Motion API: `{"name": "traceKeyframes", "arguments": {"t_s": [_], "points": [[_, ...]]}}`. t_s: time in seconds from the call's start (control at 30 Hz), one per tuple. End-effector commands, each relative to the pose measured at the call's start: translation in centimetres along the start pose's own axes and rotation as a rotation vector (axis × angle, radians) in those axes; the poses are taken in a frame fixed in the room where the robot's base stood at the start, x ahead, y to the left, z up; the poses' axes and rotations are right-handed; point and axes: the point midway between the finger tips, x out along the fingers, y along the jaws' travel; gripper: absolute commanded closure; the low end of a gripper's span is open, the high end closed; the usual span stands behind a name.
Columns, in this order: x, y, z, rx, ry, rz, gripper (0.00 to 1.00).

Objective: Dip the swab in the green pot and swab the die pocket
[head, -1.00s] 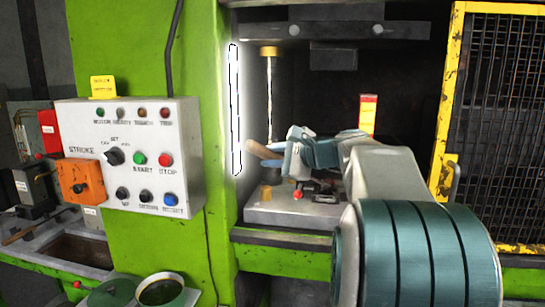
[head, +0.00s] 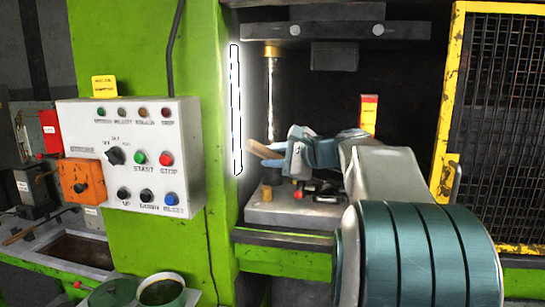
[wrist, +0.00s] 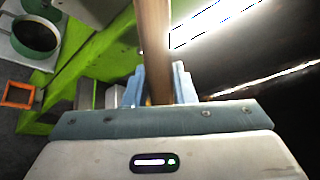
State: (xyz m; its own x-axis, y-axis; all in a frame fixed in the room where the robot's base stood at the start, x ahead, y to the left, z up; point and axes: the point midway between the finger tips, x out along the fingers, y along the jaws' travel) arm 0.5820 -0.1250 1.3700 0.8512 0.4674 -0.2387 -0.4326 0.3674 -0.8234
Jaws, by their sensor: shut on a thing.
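My gripper (head: 272,156) is inside the press opening, above the lower die block (head: 300,211). It is shut on the wooden handle of the swab (wrist: 154,45), which runs up between the fingers in the wrist view. In the head view the handle's tan end (head: 262,149) sticks out to the left of the fingers. The swab's head is not clearly visible, and my arm hides part of the die area, so I cannot tell whether the swab touches the pocket. The green pot (head: 161,291) stands open at the front, with dark contents; it also shows in the wrist view (wrist: 36,36).
The upper ram (head: 334,56) hangs above. A thin guide post (head: 270,95) stands left of my gripper. The green press column (head: 222,130) with its control panel (head: 130,155) is at left; a yellow mesh guard (head: 455,120) is at right. A green lid (head: 112,292) lies beside the pot.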

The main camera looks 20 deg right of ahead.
Motion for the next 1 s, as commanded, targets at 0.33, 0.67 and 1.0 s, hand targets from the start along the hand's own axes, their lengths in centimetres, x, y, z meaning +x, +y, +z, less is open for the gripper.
{"name": "traceKeyframes", "arguments": {"t_s": [0.33,0.67,1.0], "points": [[0.06,0.0,-0.12,0.002,0.0,0.0,1.0],[-0.4,0.46,0.62,0.001,-0.001,0.0,1.0],[-0.54,0.47,0.86,0.001,0.0,0.0,1.0]]}}
